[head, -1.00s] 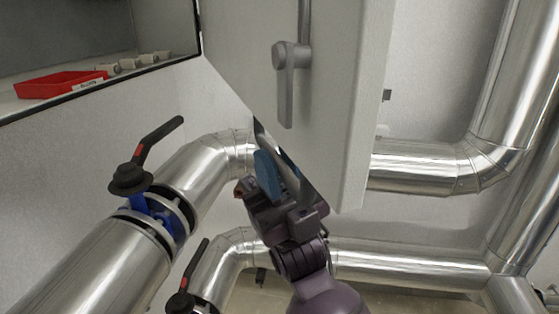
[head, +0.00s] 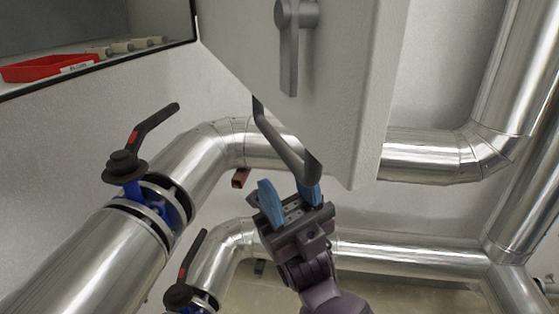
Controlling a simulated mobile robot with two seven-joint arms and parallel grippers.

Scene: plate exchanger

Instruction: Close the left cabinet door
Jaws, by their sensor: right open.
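A pale grey cabinet door (head: 345,100) stands open at the upper middle, with a grey lever handle (head: 289,48) on its face. Its left side meets the edge of the open cabinet (head: 100,25) at the upper left. My right gripper (head: 288,192) is below the door's lower edge, with its two blue fingers apart and nothing between them. A dark grey bar (head: 282,143) slants down from under the door to the right finger; whether they touch I cannot tell. My left gripper is not in view.
Silver pipes (head: 110,250) with black-handled valves (head: 125,165) fill the left and lower area. Another pipe (head: 430,155) runs behind the door on the right. A small brown-red block (head: 240,178) is left of the gripper.

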